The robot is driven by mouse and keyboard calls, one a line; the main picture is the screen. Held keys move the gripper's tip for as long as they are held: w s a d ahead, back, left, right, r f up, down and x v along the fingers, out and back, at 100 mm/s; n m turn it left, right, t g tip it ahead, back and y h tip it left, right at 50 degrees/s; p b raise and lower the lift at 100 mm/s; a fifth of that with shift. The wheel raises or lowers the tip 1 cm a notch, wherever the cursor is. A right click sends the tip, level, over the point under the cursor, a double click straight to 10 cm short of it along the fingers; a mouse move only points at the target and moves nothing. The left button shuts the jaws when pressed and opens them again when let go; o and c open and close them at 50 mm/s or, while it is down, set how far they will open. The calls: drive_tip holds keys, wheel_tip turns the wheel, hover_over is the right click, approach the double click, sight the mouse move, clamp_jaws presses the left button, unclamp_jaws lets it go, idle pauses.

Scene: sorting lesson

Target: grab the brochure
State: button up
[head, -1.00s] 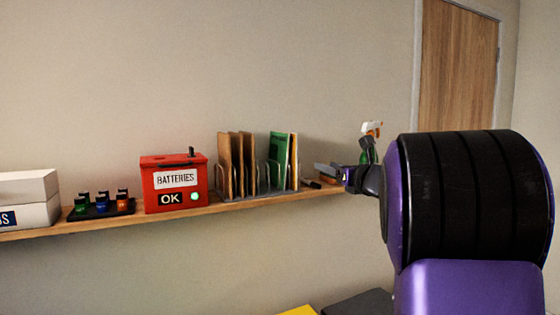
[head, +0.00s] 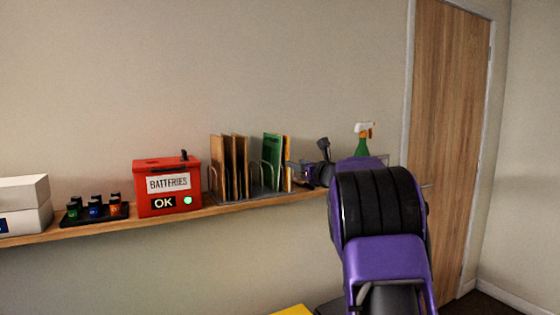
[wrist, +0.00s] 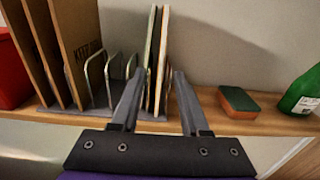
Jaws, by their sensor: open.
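The brochure is probably one of the thin upright items at the right end of a wire rack (head: 262,190). There, a green item (head: 271,158) stands beside a pale one with a yellow-orange edge (head: 287,165). In the wrist view, thin items with pale and orange edges (wrist: 161,75) stand in the right slots. My gripper (wrist: 158,74) is open, with one finger on each side of these edges in the picture. I cannot tell whether either finger touches them. In the head view my gripper (head: 291,172) is at the rack's right end, partly hiding it.
Brown folders (head: 228,165) fill the rack's left slots. A red batteries box (head: 167,187) stands further left on the wooden shelf (head: 225,209). A sponge (wrist: 238,102) and a green spray bottle (wrist: 303,92) are to the right. Shelf between rack and sponge looks clear.

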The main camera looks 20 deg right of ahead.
sight(286, 155)
drive_tip(key=w, duration=0.3)
drive_tip(key=w+p, duration=0.1)
drive_tip(key=shift+w+a, duration=0.2)
drive_tip(key=shift+a, duration=0.15)
clamp_jaws()
